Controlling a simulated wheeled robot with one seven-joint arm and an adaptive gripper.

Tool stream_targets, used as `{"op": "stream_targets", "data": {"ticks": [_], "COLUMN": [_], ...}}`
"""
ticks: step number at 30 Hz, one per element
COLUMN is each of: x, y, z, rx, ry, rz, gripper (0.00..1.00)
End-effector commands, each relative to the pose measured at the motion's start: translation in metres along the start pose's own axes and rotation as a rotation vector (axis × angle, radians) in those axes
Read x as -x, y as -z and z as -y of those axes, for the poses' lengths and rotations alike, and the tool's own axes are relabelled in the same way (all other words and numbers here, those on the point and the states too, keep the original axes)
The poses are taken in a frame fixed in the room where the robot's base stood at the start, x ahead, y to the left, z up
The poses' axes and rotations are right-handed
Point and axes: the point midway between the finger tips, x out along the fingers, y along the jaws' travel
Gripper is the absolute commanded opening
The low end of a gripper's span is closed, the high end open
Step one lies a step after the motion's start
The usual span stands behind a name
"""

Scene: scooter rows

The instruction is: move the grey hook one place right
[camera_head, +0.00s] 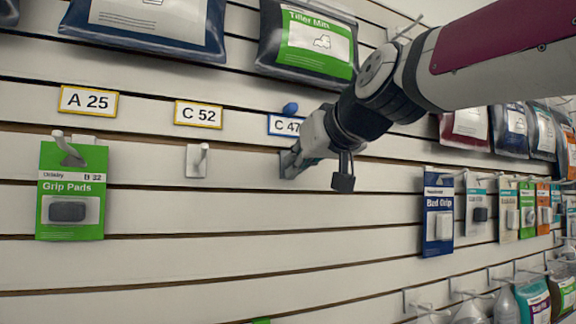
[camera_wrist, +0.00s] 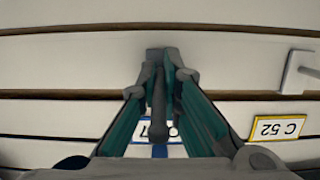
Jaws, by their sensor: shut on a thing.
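The grey hook (camera_head: 286,164) is at the panel below the blue-edged label C 47 (camera_head: 284,125), whose right end is hidden by my arm. My gripper (camera_head: 302,158) is shut on this hook. In the wrist view the hook's dark rod (camera_wrist: 158,98) runs between the fingers of my gripper (camera_wrist: 165,76), with its plate at or close to the wall. I cannot tell whether the plate is seated in the slot. To the left, a white hook (camera_head: 197,160) is empty under the yellow-edged label C 52 (camera_head: 198,115).
A blue Bed Grip pack (camera_head: 438,215) hangs to the right. A black Tiller Mitt bag (camera_head: 308,42) is above. The slats below my gripper are mostly bare.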

Motion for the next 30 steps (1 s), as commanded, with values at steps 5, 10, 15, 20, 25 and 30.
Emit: {"op": "stream_targets", "data": {"ticks": [5, 10, 15, 20, 25, 30], "x": [0.0002, 0.0008, 0.0021, 0.0025, 0.0023, 0.0023], "y": [0.0005, 0.0018, 0.0051, 0.0063, 0.006, 0.0059], "z": [0.0, 0.0, 0.0, -0.0001, -0.0001, -0.0001], "rx": [0.0, 0.0, 0.0, 0.0, 0.0, 0.0], "ry": [0.0, 0.0, 0.0, 0.0, 0.0, 0.0], "rz": [-0.001, -0.002, -0.002, -0.002, -0.002, -0.002], "gripper": [0.0, 0.0, 0.0, 0.0, 0.0, 0.0]}}
